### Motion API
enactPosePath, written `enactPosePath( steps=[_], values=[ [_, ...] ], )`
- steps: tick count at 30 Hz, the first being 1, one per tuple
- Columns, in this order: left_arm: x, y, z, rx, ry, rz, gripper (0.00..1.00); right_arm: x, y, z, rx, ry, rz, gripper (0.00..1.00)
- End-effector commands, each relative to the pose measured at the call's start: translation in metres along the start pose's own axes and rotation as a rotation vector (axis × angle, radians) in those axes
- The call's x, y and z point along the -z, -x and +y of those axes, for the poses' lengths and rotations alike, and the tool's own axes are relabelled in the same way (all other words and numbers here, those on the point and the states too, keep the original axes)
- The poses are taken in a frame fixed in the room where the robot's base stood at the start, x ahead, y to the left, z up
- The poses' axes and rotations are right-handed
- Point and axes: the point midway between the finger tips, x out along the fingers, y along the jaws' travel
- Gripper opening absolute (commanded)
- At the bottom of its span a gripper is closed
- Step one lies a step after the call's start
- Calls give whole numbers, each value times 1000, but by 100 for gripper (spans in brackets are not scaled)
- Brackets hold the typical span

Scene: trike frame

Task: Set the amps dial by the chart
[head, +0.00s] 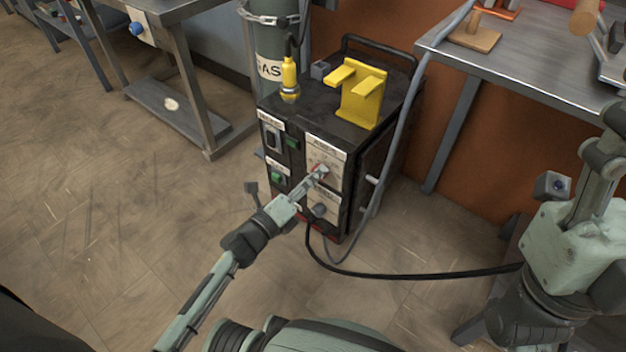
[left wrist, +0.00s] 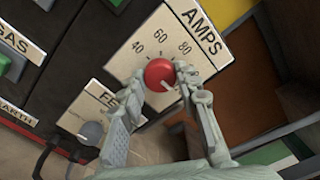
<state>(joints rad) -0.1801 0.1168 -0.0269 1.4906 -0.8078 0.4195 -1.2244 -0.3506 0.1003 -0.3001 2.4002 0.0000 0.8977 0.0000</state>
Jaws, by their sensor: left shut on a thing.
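The red amps dial (left wrist: 160,74) sits on a pale plate (left wrist: 205,25) marked AMPS, with 40, 60 and 80 readable around it. My left gripper (left wrist: 160,88) is shut on the dial, one finger on each side. In the head view the left gripper (head: 317,175) reaches the front of the black welding machine (head: 350,185), and the dial is mostly hidden there. I cannot make out a chart in either view. My right gripper is not in view, only part of its arm.
Below the amps plate is a feed plate with a grey knob (left wrist: 92,132). A yellow holder (head: 362,95) and a yellow torch (head: 289,75) are on the machine, beside a gas cylinder (head: 272,45). A black cable (head: 420,276) crosses the floor. A metal table (head: 530,68) stands right.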

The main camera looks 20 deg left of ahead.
Motion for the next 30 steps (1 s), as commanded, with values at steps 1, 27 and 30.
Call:
enactPosePath(
  steps=[1, 27, 30],
  values=[
    [1, 1, 2, -2, -18, 1, 3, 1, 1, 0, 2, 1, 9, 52],
    [0, 1, 1, -2, -73, 1, 53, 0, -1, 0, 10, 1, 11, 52],
    [0, 0, 0, -1, -72, 1, 53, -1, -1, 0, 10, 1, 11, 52]
  ],
)
